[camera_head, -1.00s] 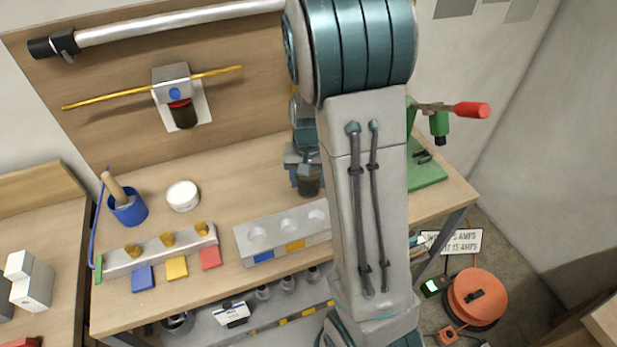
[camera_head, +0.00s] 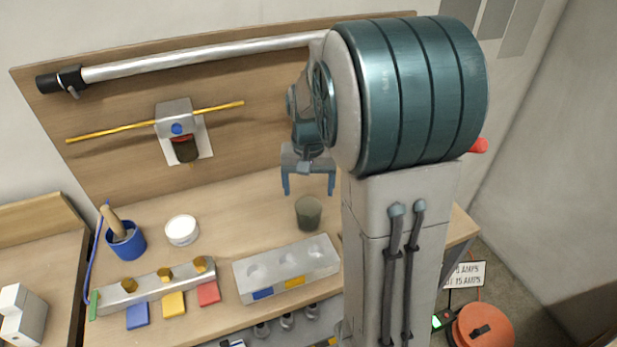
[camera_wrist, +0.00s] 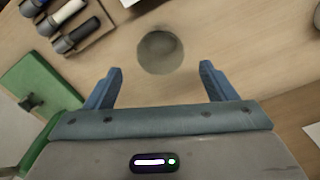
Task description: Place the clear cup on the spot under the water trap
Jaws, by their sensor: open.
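The clear cup (camera_head: 308,213), smoky and see-through, stands upright on the wooden bench. In the wrist view the cup (camera_wrist: 160,52) shows from above as a grey disc, beyond and between the fingertips. My gripper (camera_head: 310,192) is open and empty above the cup, apart from it; its two blue fingers also show in the wrist view (camera_wrist: 160,69). The water trap (camera_head: 184,148), a grey block with a blue button and a dark bowl, hangs on the back panel. I see no clear marking on the bench under it.
A white round pot (camera_head: 181,230) stands on the bench in front of the trap. A blue cup (camera_head: 126,241) with a wooden-handled tool is further left. A grey block with round hollows (camera_head: 287,268) lies in front of the clear cup. A yellow rod (camera_head: 100,133) crosses the trap.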

